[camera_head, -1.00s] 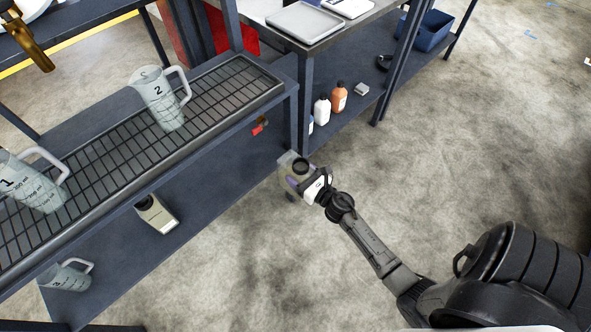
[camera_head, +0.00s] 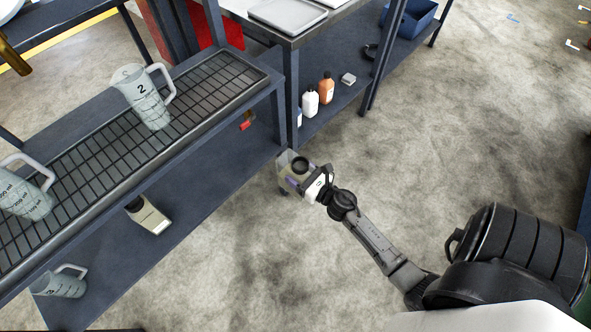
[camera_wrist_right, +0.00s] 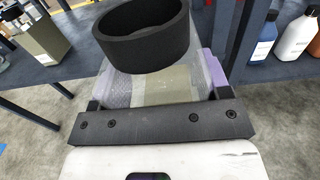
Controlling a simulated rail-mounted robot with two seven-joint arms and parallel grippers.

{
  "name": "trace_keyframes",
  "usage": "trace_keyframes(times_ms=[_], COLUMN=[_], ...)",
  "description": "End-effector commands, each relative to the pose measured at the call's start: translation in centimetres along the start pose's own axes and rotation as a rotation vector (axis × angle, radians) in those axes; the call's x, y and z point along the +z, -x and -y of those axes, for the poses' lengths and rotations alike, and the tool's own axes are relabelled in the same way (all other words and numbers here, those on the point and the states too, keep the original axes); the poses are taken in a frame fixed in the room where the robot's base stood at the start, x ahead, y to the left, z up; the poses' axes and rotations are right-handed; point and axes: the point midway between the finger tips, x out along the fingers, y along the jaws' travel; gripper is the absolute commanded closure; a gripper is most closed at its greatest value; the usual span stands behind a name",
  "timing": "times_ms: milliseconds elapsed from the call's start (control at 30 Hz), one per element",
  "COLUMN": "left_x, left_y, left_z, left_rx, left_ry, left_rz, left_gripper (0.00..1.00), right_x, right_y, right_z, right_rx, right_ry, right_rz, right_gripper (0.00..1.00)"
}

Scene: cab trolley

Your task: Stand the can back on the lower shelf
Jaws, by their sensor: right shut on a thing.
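In the right wrist view, the can's body (camera_wrist_right: 168,84) sits between the purple-edged fingers of the gripper (camera_wrist_right: 158,90), and the black cap faces the camera. The can's underside is hidden. My left gripper is not in view.
A similar beige container (camera_head: 148,214) and a grey jug (camera_head: 60,282) stand on the lower shelf. A grey jug marked 2 (camera_head: 146,96) stands on the upper rack (camera_head: 200,85). The bench post (camera_head: 291,90) and bottles, one orange (camera_head: 326,88), are close by.

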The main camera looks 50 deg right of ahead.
Motion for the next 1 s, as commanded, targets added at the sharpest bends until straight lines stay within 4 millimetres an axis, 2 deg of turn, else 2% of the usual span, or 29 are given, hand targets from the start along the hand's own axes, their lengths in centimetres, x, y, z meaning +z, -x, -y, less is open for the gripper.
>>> trace_keyframes(times_ms=[1000], left_x=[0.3], left_y=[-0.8], left_z=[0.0], left_rx=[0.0], left_ry=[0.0], left_rz=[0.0], left_gripper=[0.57], right_x=[0.1], right_y=[5.6], right_z=[0.0], right_rx=[-0.001], right_ry=[0.001], right_rz=[0.001], right_gripper=[0.79])
